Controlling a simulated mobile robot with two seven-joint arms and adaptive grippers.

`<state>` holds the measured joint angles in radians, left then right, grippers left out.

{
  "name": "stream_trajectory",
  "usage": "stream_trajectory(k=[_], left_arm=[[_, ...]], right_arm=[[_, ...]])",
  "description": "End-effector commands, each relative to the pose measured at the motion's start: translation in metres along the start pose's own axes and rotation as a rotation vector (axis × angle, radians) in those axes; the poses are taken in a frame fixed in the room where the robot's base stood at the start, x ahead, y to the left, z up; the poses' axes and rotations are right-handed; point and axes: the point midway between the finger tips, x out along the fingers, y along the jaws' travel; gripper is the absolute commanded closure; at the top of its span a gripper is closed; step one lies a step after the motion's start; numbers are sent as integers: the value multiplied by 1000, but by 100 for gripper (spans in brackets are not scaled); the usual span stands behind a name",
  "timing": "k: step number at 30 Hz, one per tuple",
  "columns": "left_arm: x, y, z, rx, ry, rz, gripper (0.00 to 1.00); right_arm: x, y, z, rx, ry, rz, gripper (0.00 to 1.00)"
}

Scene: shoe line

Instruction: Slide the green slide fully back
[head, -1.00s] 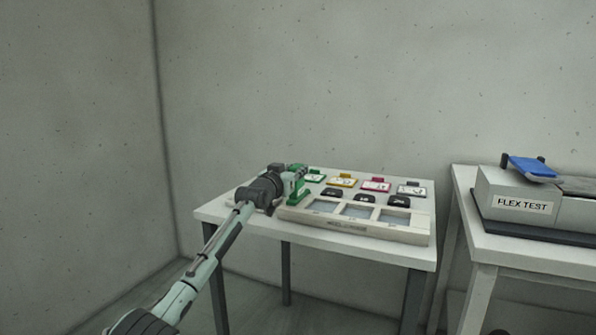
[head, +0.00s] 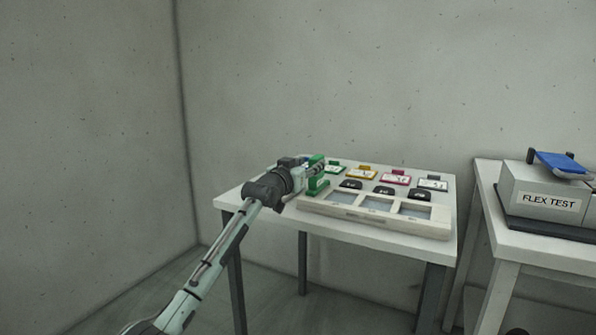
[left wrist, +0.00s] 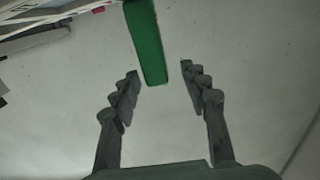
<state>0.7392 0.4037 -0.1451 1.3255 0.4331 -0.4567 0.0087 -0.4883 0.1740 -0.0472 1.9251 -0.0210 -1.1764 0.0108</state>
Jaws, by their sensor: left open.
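The green slide (head: 318,184) is an upright green piece at the left end of the tabletop device. In the left wrist view it shows as a green bar (left wrist: 147,42) coming down from the top edge, its lower end close to the gap between the fingertips. My left gripper (head: 306,171) is at the slide's left side in the head view, and partly overlaps it there. In the left wrist view the fingers (left wrist: 160,72) are apart and hold nothing. Contact with the slide cannot be told. My right gripper is not in view.
A pale tray (head: 345,211) with several windows lies along the front of the white table (head: 275,216). Black pieces (head: 383,190) and coloured cards (head: 395,178) stand behind it. A FLEX TEST machine (head: 520,181) with a blue top sits on a second table at right.

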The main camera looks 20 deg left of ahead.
Motion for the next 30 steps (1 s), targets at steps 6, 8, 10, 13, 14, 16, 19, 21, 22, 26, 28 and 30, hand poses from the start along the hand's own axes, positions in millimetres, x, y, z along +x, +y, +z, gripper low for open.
stream_trajectory(k=[6, 8, 10, 13, 14, 16, 19, 21, 22, 26, 28, 30], left_arm=[[-47, -1, 1, 2, -1, -1, 55], [-56, -1, 0, 2, 0, -1, 55], [-65, -2, 0, 2, 0, -2, 55], [-73, -1, 0, 2, 1, -2, 55], [-74, -1, 0, 2, 0, -2, 55], [-76, -1, 0, 1, 0, -2, 55], [-76, -1, -1, 1, 1, -2, 55], [-76, -2, -1, 1, 1, -2, 55], [-76, -2, -1, 1, 1, -2, 55], [-76, -2, -1, 1, 1, -2, 55], [-76, -2, -1, 1, 1, -2, 55], [-76, -2, -1, 1, 1, -2, 55]], right_arm=[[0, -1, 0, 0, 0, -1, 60], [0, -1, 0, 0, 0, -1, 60], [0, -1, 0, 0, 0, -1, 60], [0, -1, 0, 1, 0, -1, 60], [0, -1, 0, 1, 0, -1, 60], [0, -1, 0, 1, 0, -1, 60], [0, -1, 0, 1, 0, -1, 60], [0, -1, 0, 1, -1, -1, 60], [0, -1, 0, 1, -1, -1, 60], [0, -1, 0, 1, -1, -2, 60], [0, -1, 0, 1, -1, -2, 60], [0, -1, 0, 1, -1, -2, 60]])
